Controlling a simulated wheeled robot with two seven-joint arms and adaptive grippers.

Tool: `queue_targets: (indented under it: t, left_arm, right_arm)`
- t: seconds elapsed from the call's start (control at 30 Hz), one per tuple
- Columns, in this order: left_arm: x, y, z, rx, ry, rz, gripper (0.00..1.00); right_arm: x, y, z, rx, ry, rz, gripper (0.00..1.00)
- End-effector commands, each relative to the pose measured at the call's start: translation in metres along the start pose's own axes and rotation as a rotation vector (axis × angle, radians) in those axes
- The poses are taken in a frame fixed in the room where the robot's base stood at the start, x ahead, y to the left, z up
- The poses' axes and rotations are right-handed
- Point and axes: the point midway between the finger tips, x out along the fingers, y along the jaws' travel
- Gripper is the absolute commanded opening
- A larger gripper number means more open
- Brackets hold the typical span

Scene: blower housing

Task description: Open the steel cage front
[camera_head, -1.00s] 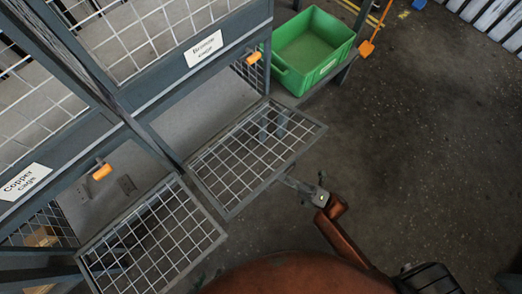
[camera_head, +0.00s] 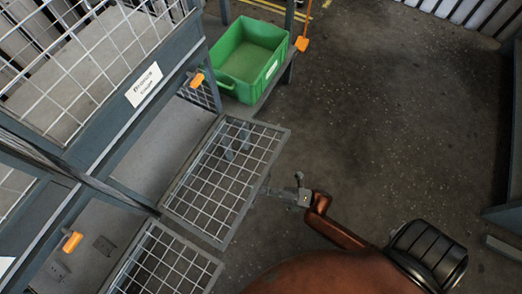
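No cage labelled steel shows. The nearest readable label is on the bronze cage (camera_head: 144,84). Its mesh front (camera_head: 226,180) is swung down and open, sticking out from the frame. A second mesh front (camera_head: 163,265) below it also hangs open, cut off by the bottom edge. My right gripper (camera_head: 278,192) is beside the bronze front's outer right edge, pointing left. I cannot tell whether it touches the front or whether its small fingers are open or shut. My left gripper is not in view.
A green crate (camera_head: 228,82) stands at the top, right of the cages. Orange latches (camera_head: 197,80) and (camera_head: 72,242) sit on the cage frames. The dark floor to the right (camera_head: 400,120) is clear, with a grey-blue structure (camera_head: 505,215) at the right edge.

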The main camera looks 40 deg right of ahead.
Motion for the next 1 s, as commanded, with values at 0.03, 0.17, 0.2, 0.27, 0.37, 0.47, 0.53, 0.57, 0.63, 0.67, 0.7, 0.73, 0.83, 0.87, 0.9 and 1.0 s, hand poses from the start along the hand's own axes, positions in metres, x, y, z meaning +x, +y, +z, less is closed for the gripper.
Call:
queue_targets:
  t: [0.03, 0.17, 0.2, 0.27, 0.37, 0.47, 0.53, 0.57, 0.63, 0.67, 0.7, 0.73, 0.83, 0.87, 0.9, 1.0]
  left_arm:
    - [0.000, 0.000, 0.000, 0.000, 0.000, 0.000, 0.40]
    - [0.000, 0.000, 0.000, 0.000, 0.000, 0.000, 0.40]
    - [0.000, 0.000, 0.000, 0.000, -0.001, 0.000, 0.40]
    - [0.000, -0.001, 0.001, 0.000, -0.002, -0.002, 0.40]
    - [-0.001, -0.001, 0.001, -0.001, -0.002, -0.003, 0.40]
    - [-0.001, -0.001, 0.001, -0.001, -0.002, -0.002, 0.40]
    - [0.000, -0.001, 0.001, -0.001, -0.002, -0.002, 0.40]
    - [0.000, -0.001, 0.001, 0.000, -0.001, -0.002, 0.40]
    - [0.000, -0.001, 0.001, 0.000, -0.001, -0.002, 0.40]
    - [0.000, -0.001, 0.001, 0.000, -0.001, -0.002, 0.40]
    - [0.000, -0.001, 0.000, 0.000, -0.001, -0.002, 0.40]
    - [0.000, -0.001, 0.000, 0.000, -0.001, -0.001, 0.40]
    - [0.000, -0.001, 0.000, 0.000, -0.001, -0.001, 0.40]
    - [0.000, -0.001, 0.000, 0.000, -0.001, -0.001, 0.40]
    - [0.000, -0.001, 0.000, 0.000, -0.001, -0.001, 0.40]
    - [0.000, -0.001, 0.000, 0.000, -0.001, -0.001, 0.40]
  right_arm:
    - [0.001, 0.001, 0.000, 0.000, 0.002, 0.002, 0.27]
    - [0.002, 0.000, -0.001, 0.000, 0.002, 0.002, 0.27]
    - [0.002, 0.000, -0.001, 0.000, 0.002, 0.002, 0.27]
    - [0.001, 0.000, -0.001, 0.000, 0.002, 0.002, 0.27]
    - [-0.003, 0.000, 0.000, 0.000, 0.001, 0.000, 0.27]
    - [-0.015, -0.001, 0.000, 0.001, 0.000, -0.002, 0.27]
    - [-0.027, -0.001, 0.000, 0.001, -0.001, -0.003, 0.27]
    - [-0.034, -0.001, 0.000, 0.000, -0.002, -0.003, 0.27]
    - [-0.050, 0.000, 0.001, -0.001, -0.002, -0.003, 0.27]
    - [-0.057, 0.000, 0.001, -0.001, -0.002, -0.003, 0.27]
    - [-0.066, 0.000, 0.001, -0.001, -0.002, -0.004, 0.27]
    - [-0.073, 0.000, 0.001, 0.000, -0.004, -0.004, 0.27]
    - [-0.091, 0.000, 0.001, 0.000, -0.003, -0.003, 0.27]
    - [-0.095, 0.000, 0.001, 0.000, -0.002, -0.003, 0.27]
    - [-0.101, 0.000, 0.001, 0.000, 0.000, -0.002, 0.27]
    - [-0.111, -0.001, 0.000, 0.001, 0.002, -0.001, 0.27]
